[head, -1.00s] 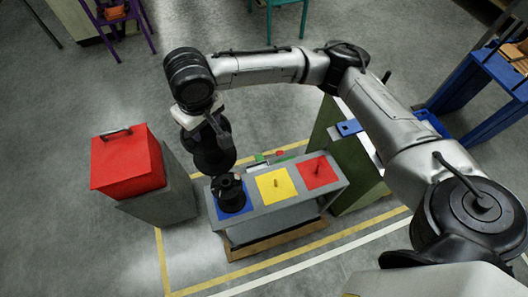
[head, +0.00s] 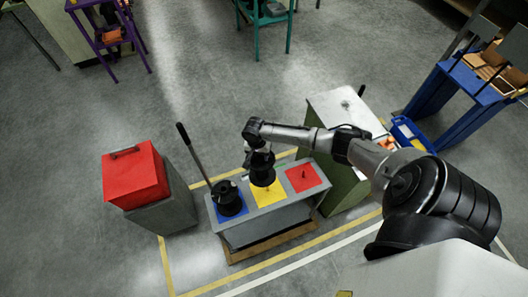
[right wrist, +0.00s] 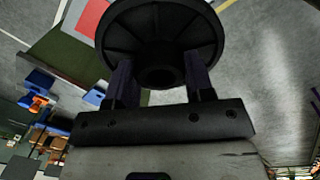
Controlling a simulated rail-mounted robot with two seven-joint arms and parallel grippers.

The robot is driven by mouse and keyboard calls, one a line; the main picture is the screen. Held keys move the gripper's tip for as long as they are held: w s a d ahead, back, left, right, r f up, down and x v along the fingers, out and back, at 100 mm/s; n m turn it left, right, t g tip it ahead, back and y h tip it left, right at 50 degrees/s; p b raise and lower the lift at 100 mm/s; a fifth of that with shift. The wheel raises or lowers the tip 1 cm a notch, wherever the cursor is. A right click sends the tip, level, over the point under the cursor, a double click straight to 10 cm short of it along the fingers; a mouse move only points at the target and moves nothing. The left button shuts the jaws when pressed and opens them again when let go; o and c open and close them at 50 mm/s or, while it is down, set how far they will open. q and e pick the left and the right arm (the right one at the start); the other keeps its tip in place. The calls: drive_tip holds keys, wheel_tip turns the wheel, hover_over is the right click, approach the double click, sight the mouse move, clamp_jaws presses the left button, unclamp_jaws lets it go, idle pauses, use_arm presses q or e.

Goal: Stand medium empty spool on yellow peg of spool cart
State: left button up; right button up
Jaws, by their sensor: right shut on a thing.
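The medium empty spool (head: 262,177), black, is in my right gripper (head: 259,157) over the yellow square (head: 268,196) of the grey spool cart (head: 275,217). In the right wrist view, the spool's round flange (right wrist: 160,22) shows between the two fingers of my right gripper (right wrist: 160,82), which are shut on it. The yellow peg is hidden behind the spool, so I cannot tell whether the spool is around it or above it. A second black spool (head: 229,202) stands on the blue square. The red square's peg (head: 303,175) is bare. My left gripper is not in view.
A red box (head: 136,176) with a handle sits on a grey cabinet left of the cart. A dark slanted rod (head: 189,148) rises behind the blue end. A green cabinet (head: 345,150) with a pale top stands close at right. Open floor lies behind.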

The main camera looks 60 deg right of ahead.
drive_tip(key=shift+s+d+f, duration=0.4)
drive_tip(key=shift+s+d, duration=0.15)
drive_tip(key=shift+s, duration=0.15)
drive_tip(key=shift+r+p, duration=0.2)
drive_tip(key=shift+p, duration=0.45)
drive_tip(key=shift+s+a+f+b, duration=0.15)
drive_tip(key=shift+f+b, duration=0.3)
drive_tip(key=shift+f, duration=0.55)
drive_tip(key=shift+s+a+f+b, duration=0.1)
drive_tip(key=shift+f+b, duration=0.4)
drive_tip(key=shift+f, duration=0.5)
drive_tip(key=shift+s+a+f+b, duration=0.15)
drive_tip(key=shift+f+b, duration=0.3)
drive_tip(key=shift+f, duration=0.55)
drive_tip(key=shift+p, duration=1)
